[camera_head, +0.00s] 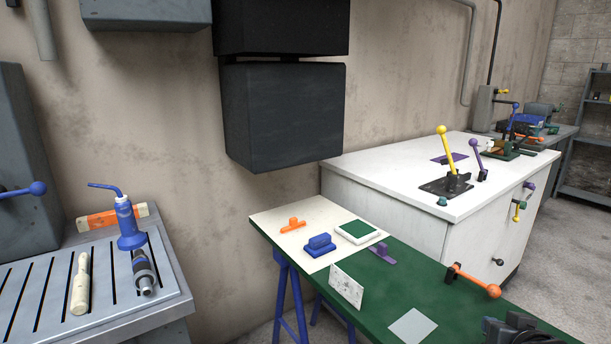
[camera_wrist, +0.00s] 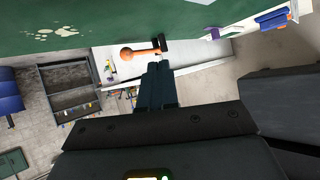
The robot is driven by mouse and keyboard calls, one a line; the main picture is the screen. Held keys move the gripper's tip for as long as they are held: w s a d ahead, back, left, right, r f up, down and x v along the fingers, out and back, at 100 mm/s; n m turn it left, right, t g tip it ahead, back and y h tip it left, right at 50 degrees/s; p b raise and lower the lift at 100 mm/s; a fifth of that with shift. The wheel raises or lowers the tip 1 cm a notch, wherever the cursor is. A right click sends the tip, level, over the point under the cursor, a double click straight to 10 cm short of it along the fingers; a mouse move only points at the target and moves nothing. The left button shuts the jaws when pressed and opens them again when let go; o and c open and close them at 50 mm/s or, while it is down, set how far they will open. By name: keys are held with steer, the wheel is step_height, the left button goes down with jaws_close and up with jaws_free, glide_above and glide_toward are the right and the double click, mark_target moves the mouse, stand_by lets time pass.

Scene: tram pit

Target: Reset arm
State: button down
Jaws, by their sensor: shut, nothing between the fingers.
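My gripper (camera_wrist: 158,68) shows in the wrist view with its two dark fingers together. It is shut and empty. The wrist view is turned over, with the green tabletop (camera_wrist: 100,25) along its top edge. The fingertips appear just below an orange-handled lever (camera_wrist: 135,53) in that picture, with no contact visible. In the head view, a dark shape (camera_head: 515,331) is cut off at the bottom right corner; I cannot tell whether it is part of my arm.
The green table (camera_head: 395,285) carries stamps, a white-and-green pad (camera_head: 356,231), an upright card (camera_head: 346,287) and the orange lever (camera_head: 478,281). A white cabinet (camera_head: 390,205) with levers stands behind. A slatted bench (camera_head: 40,300) with tools is left. Black boxes (camera_head: 284,115) hang on the wall.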

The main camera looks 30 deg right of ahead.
steer(key=s+a+n, duration=0.1)
steer(key=a, duration=0.2)
steer(key=s+a+f+n+t+y, duration=0.1)
steer(key=a, duration=0.2)
steer(key=s+a+f+n+t, duration=0.1)
steer(key=a, duration=0.2)
steer(key=shift+s+f+n, duration=0.1)
steer(key=shift+s+n, duration=0.3)
steer(key=s+a+r+n+t+y, duration=0.2)
steer(key=s+a+r+y, duration=0.1)
steer(key=s+a, duration=0.5)
steer(key=s+a+r+n+t+y, duration=0.1)
steer(key=s+a+r+n+y, duration=0.2)
steer(key=s+a, duration=0.5)
steer(key=a+r, duration=0.1)
steer(key=a, duration=0.5)
steer(key=shift+s+t+y, duration=0.3)
steer(key=shift+t, duration=0.1)
